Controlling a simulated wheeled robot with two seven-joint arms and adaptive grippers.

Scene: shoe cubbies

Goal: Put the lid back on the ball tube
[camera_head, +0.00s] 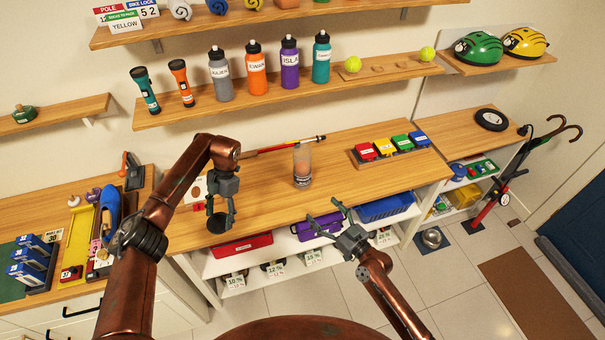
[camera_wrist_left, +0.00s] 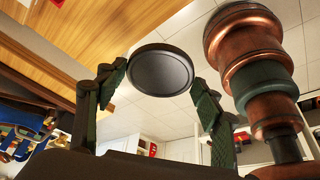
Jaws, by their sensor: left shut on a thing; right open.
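My right gripper (camera_head: 325,211) is open and empty, in front of the bench edge, below and right of the tube.
A shelf with bottles (camera_head: 256,70), flashlights and tennis balls (camera_head: 353,64) hangs above. The bench between lid and tube is mostly clear.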

